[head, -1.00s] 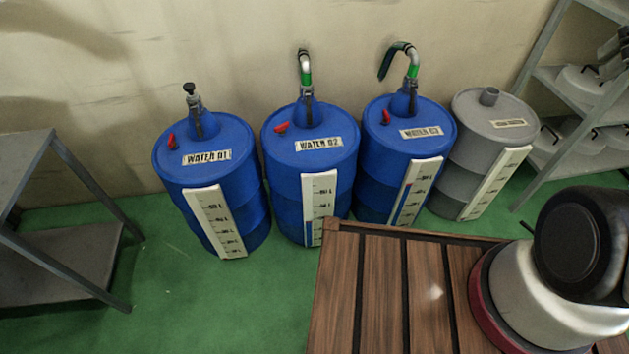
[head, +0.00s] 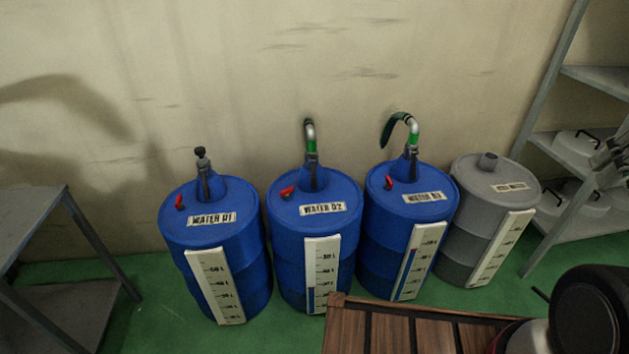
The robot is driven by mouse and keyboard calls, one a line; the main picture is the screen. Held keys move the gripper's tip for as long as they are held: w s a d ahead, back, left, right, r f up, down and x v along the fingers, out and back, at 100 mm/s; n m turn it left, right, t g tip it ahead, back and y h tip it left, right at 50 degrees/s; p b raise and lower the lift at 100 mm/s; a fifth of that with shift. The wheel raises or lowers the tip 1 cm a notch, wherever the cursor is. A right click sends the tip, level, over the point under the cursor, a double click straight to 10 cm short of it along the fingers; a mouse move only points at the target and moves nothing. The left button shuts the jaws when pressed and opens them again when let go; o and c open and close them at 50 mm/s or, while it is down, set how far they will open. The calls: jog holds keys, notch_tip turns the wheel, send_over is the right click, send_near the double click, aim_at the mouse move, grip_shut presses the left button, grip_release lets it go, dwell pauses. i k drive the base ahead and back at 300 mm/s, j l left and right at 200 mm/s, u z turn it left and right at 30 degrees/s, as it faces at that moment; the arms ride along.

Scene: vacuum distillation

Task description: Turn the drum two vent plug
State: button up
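The drum labelled WATER 02 (head: 290,247) is blue and stands in the middle of the row of drums against the wall. Its red vent plug (head: 287,192) sits on the left of its lid, beside the neck. A pipe with a green band (head: 311,137) rises from that neck. A white level scale (head: 322,274) is on its front, with a short blue bar low on it. My gripper is not in view; only a dark and pale part of my arm shows at the lower right.
Blue drums WATER 01 (head: 220,252) and WATER 03 (head: 385,238) stand on either side, each with a red plug. A grey drum (head: 468,229) is further right. A wooden slatted surface (head: 390,335) is in front. Grey shelves (head: 572,77) and a grey table (head: 30,215) flank the row.

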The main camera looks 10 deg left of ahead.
aim_at(286, 191)
jog(key=i+u, duration=0.25)
jog(key=u, duration=0.15)
jog(key=i+l+u, duration=0.15)
jog(key=i+u, duration=0.25)
jog(key=i+l+u, duration=0.1)
jog(key=u, duration=0.3)
jog(key=l, duration=0.1)
